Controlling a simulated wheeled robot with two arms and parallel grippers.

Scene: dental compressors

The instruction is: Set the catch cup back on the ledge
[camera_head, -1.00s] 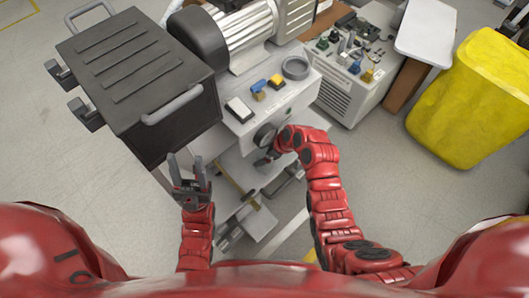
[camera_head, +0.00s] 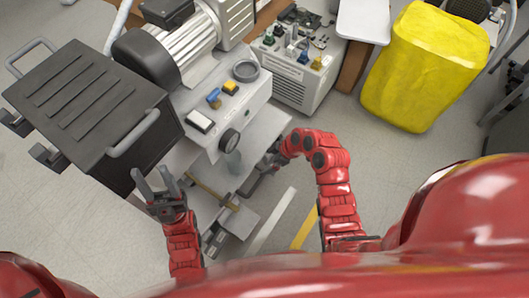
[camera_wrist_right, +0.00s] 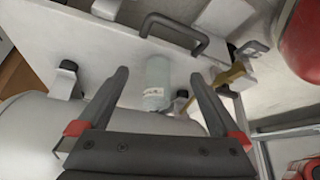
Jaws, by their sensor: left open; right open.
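A pale, translucent cup with a small label, which looks like the catch cup (camera_wrist_right: 157,84), shows in the right wrist view beyond and between my open right fingertips (camera_wrist_right: 160,82). A pale flat surface (camera_head: 266,130), possibly the ledge, extends beside the cup.
A dark lidded box (camera_head: 85,105) with handles stands close to my left gripper. The compressor's panel (camera_head: 195,145) carries a gauge and switches. A grey control box (camera_head: 295,75) and a yellow bin (camera_head: 420,70) stand behind. Floor is clear to the right of my right arm.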

